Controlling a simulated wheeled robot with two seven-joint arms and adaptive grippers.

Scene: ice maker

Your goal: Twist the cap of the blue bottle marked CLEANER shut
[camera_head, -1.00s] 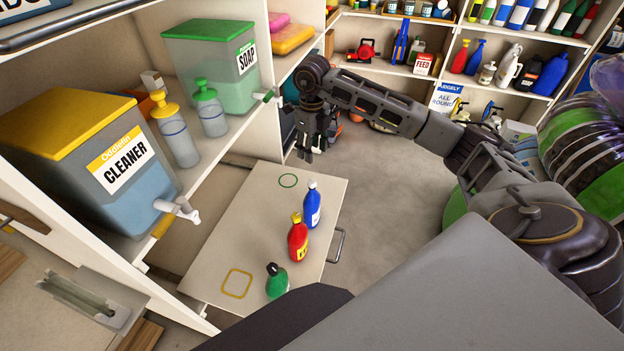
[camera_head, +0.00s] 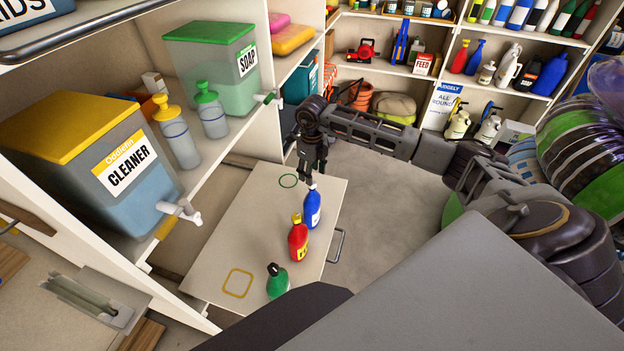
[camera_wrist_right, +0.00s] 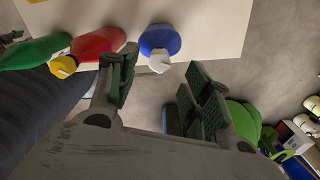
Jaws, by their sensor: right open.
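The blue bottle (camera_head: 313,210) stands upright on the pull-out board (camera_head: 215,240), near its right edge. Its marking is too small to read. Its pale cap (camera_wrist_right: 160,63) shows in the right wrist view, on top of the blue bottle (camera_wrist_right: 161,38). My right gripper (camera_head: 311,176) hangs just above and behind the bottle in the head view, fingers pointing down. In the wrist view the right gripper (camera_wrist_right: 158,88) is open and empty, with the cap beyond and roughly between its fingertips. Contact with the cap is not visible. My left gripper is out of view.
A red bottle (camera_head: 298,241) and a green bottle (camera_head: 277,280) stand in a row nearer me on the board. Left, a shelf holds a dispenser labelled CLEANER (camera_head: 110,180) and one labelled SOAP (camera_head: 215,70). Open floor (camera_head: 385,210) lies right of the board.

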